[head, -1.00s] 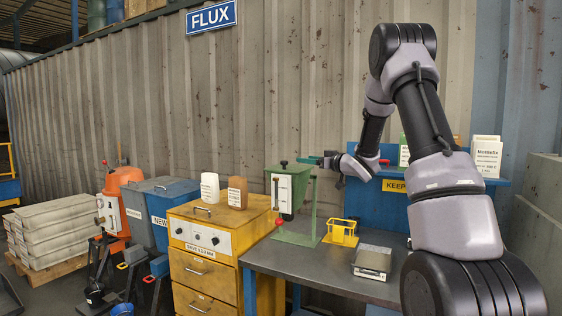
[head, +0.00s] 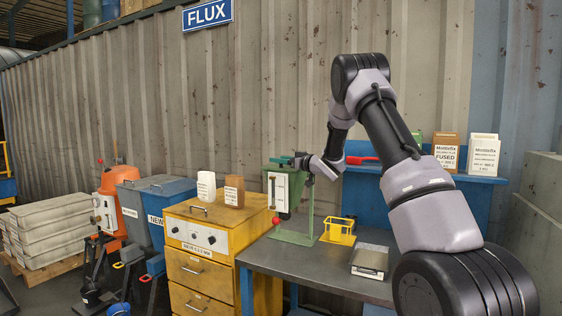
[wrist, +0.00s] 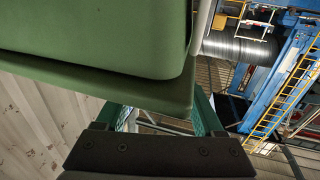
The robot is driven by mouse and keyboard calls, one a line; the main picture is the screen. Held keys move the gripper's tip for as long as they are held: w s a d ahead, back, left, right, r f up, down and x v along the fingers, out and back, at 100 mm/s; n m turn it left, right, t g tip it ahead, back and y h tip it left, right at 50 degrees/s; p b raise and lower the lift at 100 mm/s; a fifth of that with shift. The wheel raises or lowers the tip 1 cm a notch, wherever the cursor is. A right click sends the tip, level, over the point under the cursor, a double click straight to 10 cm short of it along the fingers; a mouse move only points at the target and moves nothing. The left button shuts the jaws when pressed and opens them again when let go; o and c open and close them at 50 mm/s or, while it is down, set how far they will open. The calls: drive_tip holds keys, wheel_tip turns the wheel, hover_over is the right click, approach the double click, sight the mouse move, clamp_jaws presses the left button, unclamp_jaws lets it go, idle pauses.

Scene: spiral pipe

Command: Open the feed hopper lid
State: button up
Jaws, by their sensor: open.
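The green feed hopper (head: 296,186) stands upright on a green stand at the back of the grey table, with a white plate on its front. Its lid looks down on top, partly hidden by my gripper (head: 288,160) in the head view. My gripper is open and reaches in from the right at the height of the lid. In the wrist view, a large green rounded body with a stepped rim (wrist: 110,80), likely the hopper and lid edge, fills the upper left. The two teal fingers of my gripper (wrist: 165,118) lie below and beside it. I cannot tell whether they touch it.
A yellow holder (head: 338,232) and a grey tray (head: 369,259) stand on the table (head: 300,262). A yellow drawer cabinet (head: 205,240) with two small packets is to the left. Boxes stand on the blue shelf (head: 475,185) behind my arm. The corrugated wall is close behind.

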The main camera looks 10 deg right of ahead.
clamp_jaws()
idle(1.5)
